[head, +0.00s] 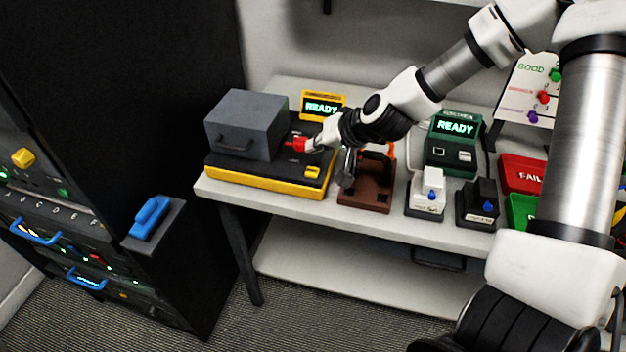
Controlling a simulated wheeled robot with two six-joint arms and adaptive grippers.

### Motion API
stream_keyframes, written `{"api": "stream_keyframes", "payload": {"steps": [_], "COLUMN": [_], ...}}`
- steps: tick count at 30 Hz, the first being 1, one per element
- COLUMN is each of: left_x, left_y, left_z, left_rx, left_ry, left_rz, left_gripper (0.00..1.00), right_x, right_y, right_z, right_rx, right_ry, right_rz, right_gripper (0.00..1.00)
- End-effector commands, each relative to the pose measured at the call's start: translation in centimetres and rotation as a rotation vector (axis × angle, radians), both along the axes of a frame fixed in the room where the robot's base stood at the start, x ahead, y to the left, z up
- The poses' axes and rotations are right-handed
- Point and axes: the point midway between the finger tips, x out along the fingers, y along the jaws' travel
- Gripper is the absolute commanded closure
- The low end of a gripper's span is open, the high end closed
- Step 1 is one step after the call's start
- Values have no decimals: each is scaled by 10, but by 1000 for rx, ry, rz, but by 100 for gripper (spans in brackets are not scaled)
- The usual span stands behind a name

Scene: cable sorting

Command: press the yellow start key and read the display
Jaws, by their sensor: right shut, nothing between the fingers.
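The tester (265,178) is a black-topped box with a yellow base and a grey hinged-looking cover (245,125) at the left end of the table. A small yellow key (312,172) sits at the front right of its top. The yellow-framed display (322,107) behind it reads READY in green. My left gripper is not in view.
A brown stand (370,195) is close to the right of the tester. A green unit (452,145) reading READY, two small fixtures and a red FAIL bin (520,174) stand farther right. A dark cabinet (120,100) with blue handles is at left. The table's front edge is narrow.

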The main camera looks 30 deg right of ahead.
Motion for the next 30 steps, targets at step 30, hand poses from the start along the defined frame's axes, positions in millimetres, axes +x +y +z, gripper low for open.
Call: {"api": "stream_keyframes", "payload": {"steps": [30], "left_x": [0], "left_y": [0], "left_z": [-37], "left_rx": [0], "left_ry": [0], "left_rz": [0], "left_gripper": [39], "right_x": [0], "right_y": [0], "right_z": [-40], "right_rx": [-1], "right_ry": [0], "right_rz": [0], "right_gripper": [100]}}
